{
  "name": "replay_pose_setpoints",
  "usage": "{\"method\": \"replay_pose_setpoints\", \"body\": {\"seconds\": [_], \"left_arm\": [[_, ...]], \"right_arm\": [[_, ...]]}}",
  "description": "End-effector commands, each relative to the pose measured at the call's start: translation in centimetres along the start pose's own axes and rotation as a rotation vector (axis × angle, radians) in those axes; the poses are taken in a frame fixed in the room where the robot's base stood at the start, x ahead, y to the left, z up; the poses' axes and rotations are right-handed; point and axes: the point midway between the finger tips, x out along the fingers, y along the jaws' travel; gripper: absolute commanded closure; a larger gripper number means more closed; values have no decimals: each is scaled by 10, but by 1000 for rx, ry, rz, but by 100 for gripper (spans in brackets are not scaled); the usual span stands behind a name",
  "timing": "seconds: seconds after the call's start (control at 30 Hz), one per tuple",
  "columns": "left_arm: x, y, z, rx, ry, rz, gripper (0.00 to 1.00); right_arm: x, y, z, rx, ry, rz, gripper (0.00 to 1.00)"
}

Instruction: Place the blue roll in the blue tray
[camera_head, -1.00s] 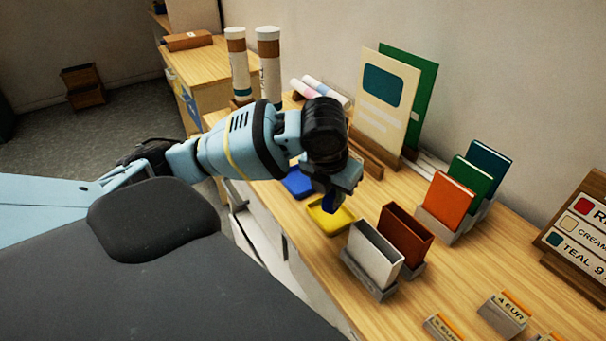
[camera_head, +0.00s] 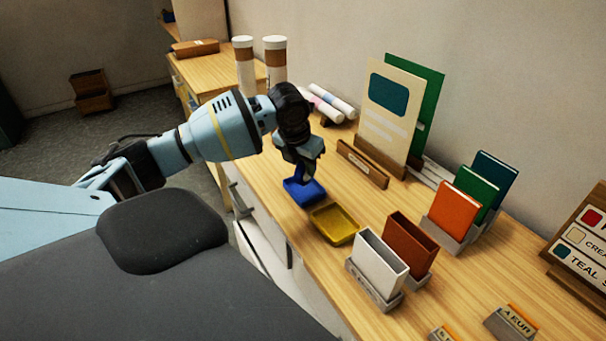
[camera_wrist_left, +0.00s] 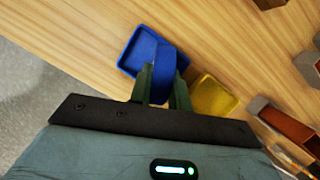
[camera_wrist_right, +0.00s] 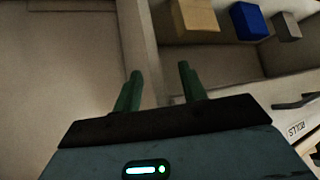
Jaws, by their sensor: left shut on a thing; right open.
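The blue tray (camera_head: 304,194) lies on the wooden table, left of the yellow tray (camera_head: 334,224). My left gripper (camera_head: 303,172) points down over the blue tray. In the left wrist view its fingers (camera_wrist_left: 163,88) are shut on the blue roll (camera_wrist_left: 161,70), which overlaps the blue tray (camera_wrist_left: 138,50) in the picture. I cannot tell whether the roll touches the tray floor. The roll is mostly hidden in the head view. My right gripper (camera_wrist_right: 160,85) shows only in its own wrist view, open and empty.
A white holder (camera_head: 378,264) and a brown holder (camera_head: 410,242) stand right of the yellow tray (camera_wrist_left: 212,97). A sign board (camera_head: 390,108) stands behind, with white rolls (camera_head: 330,103) beside it. The right wrist view shows a shelf with a blue box (camera_wrist_right: 250,21).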

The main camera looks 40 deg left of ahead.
Motion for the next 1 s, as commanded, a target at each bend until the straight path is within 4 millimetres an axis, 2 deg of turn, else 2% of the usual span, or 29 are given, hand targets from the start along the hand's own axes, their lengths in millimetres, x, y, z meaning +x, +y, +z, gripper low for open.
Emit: {"method": "replay_pose_setpoints", "body": {"seconds": [0.17,0.43,0.83,0.87,1.0], "left_arm": [[1,8,4,-2,0,1,100],[33,7,-7,0,-3,-1,100],[39,7,-8,1,-1,0,100],[38,7,-8,1,-1,0,78],[38,7,-8,1,-2,0,60]], "right_arm": [[0,1,0,-3,-1,0,58],[-1,4,-6,-14,10,2,58],[-1,4,-2,-13,3,2,58],[-1,4,-2,-12,4,2,58],[0,3,-3,-9,4,2,58]]}}
